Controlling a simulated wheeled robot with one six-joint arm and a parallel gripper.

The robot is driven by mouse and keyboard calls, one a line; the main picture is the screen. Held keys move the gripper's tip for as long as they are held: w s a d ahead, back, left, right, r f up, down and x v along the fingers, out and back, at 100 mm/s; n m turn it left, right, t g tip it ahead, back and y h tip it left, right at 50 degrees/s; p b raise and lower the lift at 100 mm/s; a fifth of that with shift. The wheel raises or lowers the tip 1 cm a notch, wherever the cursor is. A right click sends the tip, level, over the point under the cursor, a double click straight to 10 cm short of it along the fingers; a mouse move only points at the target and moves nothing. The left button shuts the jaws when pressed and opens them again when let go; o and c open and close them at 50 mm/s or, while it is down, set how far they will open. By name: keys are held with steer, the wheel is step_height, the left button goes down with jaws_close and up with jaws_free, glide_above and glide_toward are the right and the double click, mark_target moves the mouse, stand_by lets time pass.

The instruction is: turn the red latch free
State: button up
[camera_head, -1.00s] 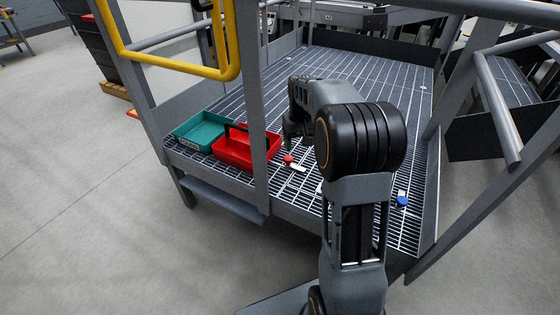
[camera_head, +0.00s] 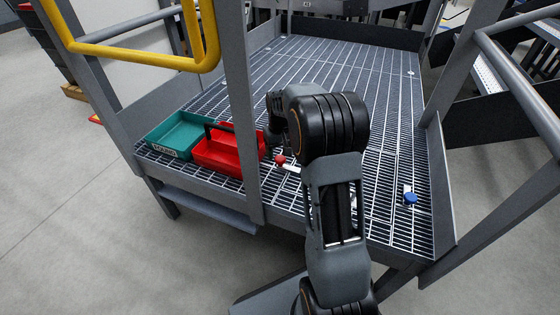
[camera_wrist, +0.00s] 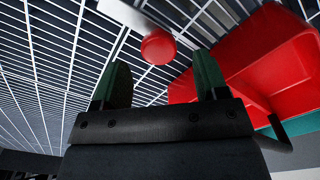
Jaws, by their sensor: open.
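The red latch is a round red knob (camera_head: 281,159) with a white part beside it, low on the grating, just right of the red tray. In the wrist view the red knob (camera_wrist: 158,46) appears beyond the fingertips, roughly centred across the gap between them, next to a blurred white bar. My gripper (camera_wrist: 160,80) is open and empty, and the knob is not between its fingers. In the head view my gripper is close behind the knob, mostly hidden by my arm.
A red tray (camera_head: 218,158) with a dark handle stands left of the knob, close to my right finger's side in the wrist view. A teal labelled tray (camera_head: 178,133) is beside it. A blue knob (camera_head: 410,197) sits at right. A grey post (camera_head: 240,110) rises in front.

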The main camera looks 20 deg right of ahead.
mark_target(280, 158)
steer(key=shift+f+b, duration=0.45)
steer(key=shift+f, duration=1.15)
jaws_close()
